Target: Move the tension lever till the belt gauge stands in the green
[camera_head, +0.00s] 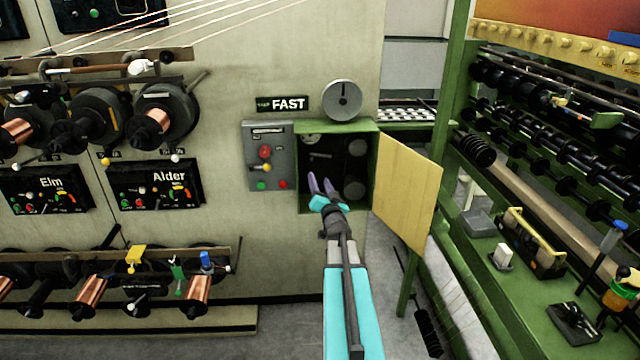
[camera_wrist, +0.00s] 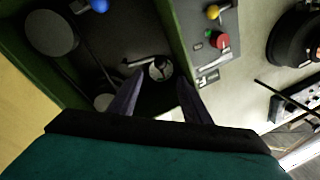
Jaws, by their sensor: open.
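A green-framed cabinet (camera_head: 376,160) stands open in the wall, its inside dark. A small round gauge (camera_wrist: 160,68) with a pale face sits inside at upper left; it also shows in the head view (camera_head: 312,138). Its green zone and needle reading are too small to tell. A thin pale bar (camera_head: 320,155) lies below the gauge. A blue knob (camera_wrist: 99,5) shows at the wrist view's top edge; I cannot tell whether it or the bar belongs to the tension lever. My gripper (camera_head: 318,184) is open and empty at the cabinet opening; its fingers show in the wrist view (camera_wrist: 155,95).
The yellow door (camera_head: 408,190) hangs open to the right. Two round pulleys (camera_head: 355,147) sit inside at right. A grey button panel (camera_head: 268,180) adjoins the cabinet on the left. A FAST sign (camera_head: 288,103) is above. A green machine frame (camera_head: 450,110) stands farther right.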

